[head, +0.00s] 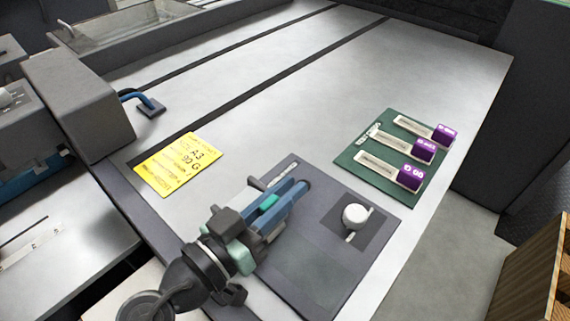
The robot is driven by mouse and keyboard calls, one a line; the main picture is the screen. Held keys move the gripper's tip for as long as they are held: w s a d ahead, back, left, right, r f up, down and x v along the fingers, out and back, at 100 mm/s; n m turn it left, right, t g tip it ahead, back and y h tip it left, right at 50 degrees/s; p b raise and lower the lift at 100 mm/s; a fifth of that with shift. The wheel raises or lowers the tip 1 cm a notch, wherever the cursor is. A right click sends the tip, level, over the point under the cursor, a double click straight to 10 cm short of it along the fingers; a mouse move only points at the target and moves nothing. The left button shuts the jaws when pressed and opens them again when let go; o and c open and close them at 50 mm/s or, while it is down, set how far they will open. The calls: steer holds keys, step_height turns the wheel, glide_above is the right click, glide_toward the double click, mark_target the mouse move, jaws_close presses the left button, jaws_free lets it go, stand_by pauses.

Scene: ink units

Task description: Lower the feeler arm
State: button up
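A bent blue arm with a dark flat foot (151,106) comes out of the grey housing at the left, over the metal board. It looks like the feeler arm; whether its foot touches the board I cannot tell. My gripper (292,197), with blue and teal parts, is over the dark control panel (325,270) in the lower middle, well to the right of and nearer than the blue arm. Its blue finger parts lie close together, pointing up and right. Whether a gap or anything is between them is hidden. It covers part of the panel, including part of a small slotted marking.
A white knob (356,215) sits on the panel's right side. A yellow note (178,164) lies left of the panel. A green plate (350,155) with three purple-ended sliders is at the right. The grey housing (72,100) stands at left. The metal board (270,90) behind is clear.

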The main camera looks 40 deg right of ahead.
steer(key=o, duration=0.5)
steer(key=shift+c, duration=0.2)
steer(key=shift+a, duration=0.1)
steer(key=a, duration=0.4)
steer(key=s+a, duration=0.1)
steer(key=a, duration=0.3)
steer(key=s+a, duration=0.1)
steer(key=a, duration=0.3)
steer(key=shift+s+a, duration=0.25)
steer(key=shift+a, duration=0.05)
